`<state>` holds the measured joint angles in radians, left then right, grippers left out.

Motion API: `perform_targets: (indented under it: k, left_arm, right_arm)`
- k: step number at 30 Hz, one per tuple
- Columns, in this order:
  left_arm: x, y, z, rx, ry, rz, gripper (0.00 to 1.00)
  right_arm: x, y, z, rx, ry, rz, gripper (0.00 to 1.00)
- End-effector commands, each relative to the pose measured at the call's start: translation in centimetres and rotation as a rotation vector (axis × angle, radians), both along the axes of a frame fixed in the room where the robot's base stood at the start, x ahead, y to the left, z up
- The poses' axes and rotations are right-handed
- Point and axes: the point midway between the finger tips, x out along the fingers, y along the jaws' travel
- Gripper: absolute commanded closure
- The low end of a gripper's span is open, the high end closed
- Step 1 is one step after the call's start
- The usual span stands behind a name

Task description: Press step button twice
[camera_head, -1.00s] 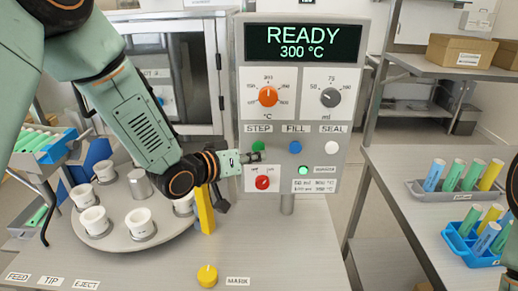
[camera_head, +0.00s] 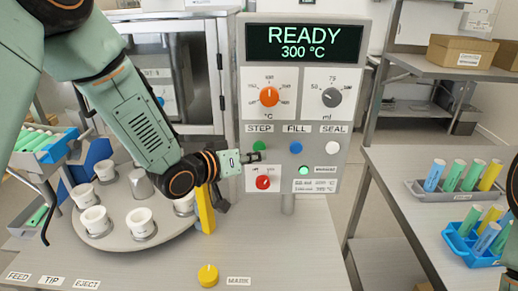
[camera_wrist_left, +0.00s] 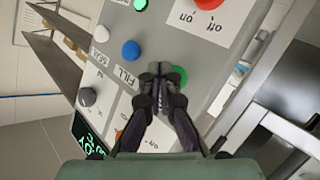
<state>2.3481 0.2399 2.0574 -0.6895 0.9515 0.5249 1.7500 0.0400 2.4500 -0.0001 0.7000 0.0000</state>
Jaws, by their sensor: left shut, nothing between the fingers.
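The green STEP button (camera_head: 258,146) is on the grey control panel (camera_head: 350,60), under the STEP label. My left gripper (camera_head: 255,157) is shut and empty at the panel, just below the button in the head view and partly overlapping it. In the left wrist view the shut fingertips (camera_wrist_left: 154,72) are beside the green button (camera_wrist_left: 178,77), on the side towards the FILL label. I cannot tell whether they touch the panel or the button. My right gripper is not in view.
The blue FILL button (camera_head: 295,147), white SEAL button (camera_head: 332,148) and red knob (camera_head: 263,183) are close by on the panel. The display (camera_head: 303,42) reads READY, 300 °C. A turntable (camera_head: 112,243) with several white cups stands at left. The table front is mostly clear.

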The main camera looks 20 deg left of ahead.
Motion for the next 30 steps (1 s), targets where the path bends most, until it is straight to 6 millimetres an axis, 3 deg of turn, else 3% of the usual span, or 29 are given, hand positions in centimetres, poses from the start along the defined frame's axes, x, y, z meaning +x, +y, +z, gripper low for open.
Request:
perform_targets:
  k: [30]
  left_arm:
    - [1.1, 0.2, 0.0, 0.0, 0.0, 0.0, 1.0]
  right_arm:
    - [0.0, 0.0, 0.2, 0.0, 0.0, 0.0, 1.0]
